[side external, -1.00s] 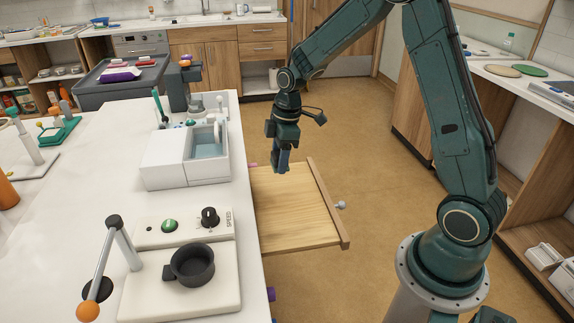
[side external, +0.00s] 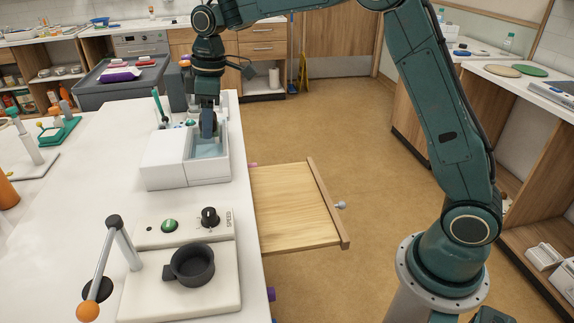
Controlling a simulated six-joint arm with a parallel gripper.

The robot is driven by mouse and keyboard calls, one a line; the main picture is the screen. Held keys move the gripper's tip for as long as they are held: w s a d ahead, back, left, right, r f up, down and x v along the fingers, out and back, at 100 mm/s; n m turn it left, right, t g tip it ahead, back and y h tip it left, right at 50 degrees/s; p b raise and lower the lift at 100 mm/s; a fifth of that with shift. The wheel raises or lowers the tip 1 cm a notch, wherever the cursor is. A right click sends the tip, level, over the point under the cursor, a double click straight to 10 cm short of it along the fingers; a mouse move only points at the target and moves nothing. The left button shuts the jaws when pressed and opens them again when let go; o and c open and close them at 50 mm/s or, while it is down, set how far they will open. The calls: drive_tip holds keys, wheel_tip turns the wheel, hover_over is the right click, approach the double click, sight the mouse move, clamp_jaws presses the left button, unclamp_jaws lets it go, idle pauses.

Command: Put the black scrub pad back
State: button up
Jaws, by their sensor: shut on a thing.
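My gripper (side external: 208,128) points down over the water-filled compartment of a white basin (side external: 170,167) on the counter. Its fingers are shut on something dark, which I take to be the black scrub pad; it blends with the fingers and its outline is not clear. No other black scrub pad shows. The fingertips are at or just above the basin's opening; I cannot tell whether they touch the water. A wooden drawer (side external: 293,205) stands pulled out from the counter's right side, and its visible floor is bare.
A speed-knob panel (side external: 183,227), a black cup (side external: 189,265) on a white base and an orange-tipped lever (side external: 103,265) stand at the front of the counter. A grey tray (side external: 120,82) is behind. The counter's left middle is clear.

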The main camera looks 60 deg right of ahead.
sight(220, 200)
drive_tip(key=shift+f, duration=0.1)
wheel_tip(220, 200, down, 20)
drive_tip(key=shift+r, duration=0.1)
idle(1.0)
drive_tip(key=o, duration=0.9)
drive_tip(key=shift+o, duration=0.2)
wheel_tip(220, 200, up, 12)
drive_tip(key=s+d, duration=0.1)
drive_tip(key=shift+s+d, duration=0.15)
idle(0.7)
